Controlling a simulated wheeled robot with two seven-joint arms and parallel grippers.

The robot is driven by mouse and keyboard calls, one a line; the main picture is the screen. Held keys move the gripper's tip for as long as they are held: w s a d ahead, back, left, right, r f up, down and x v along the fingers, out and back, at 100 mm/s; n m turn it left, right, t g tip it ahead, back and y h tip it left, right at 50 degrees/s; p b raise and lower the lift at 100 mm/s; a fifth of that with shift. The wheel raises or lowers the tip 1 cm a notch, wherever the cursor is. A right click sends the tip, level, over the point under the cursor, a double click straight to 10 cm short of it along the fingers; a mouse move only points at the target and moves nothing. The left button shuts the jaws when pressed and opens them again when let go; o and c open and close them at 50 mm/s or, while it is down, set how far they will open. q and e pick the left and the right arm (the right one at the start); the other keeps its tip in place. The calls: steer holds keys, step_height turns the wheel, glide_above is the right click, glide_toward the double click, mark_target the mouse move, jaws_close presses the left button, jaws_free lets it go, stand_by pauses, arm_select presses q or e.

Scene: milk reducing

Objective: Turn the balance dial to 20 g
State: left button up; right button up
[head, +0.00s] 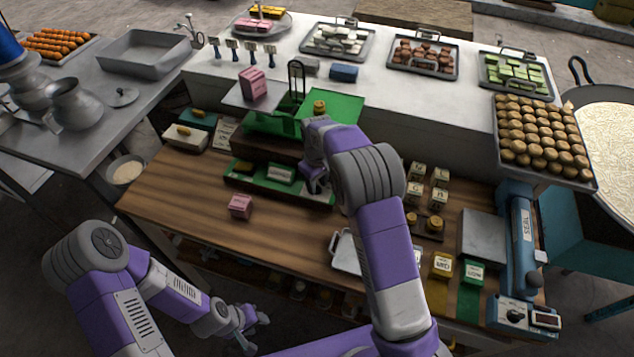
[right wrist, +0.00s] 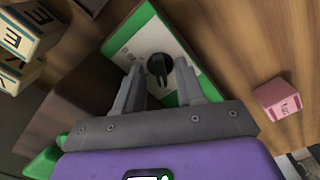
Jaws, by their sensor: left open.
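The green balance (head: 262,184) stands at the back of the wooden counter. A pink block (head: 253,83) sits on its left pan and a brass weight (head: 319,106) on its right pan. The balance dial (right wrist: 159,68) is a black knob on a white, marked face in the right wrist view; the marks are too small to read. My right gripper (right wrist: 160,66) is open around the knob's two sides in that view; contact cannot be told. In the head view my right gripper (head: 316,180) hides the dial. My left gripper (head: 250,328) is open and empty, low in front of the counter.
Another pink block (head: 240,206) lies on the counter, left of my right arm. Labelled cream blocks (head: 416,170) and brass weights (head: 434,224) stand right of the arm. A blue sealing machine (head: 522,240) is at the right end. The counter's front left is clear.

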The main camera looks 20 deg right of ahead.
jaws_close()
steer(key=shift+m, duration=0.4)
steer(key=m+p, duration=0.1)
steer(key=m, duration=0.3)
steer(key=shift+r+m, duration=0.15)
steer(key=shift+m, duration=0.15)
steer(key=m+p, duration=0.1)
steer(key=m, duration=0.4)
steer(key=m+p, duration=0.2)
steer(key=m, duration=0.4)
steer(key=shift+w+m, duration=0.1)
steer(key=shift+m, duration=0.3)
steer(key=m+p, duration=0.1)
steer(key=m, duration=0.5)
steer(key=shift+m, duration=0.4)
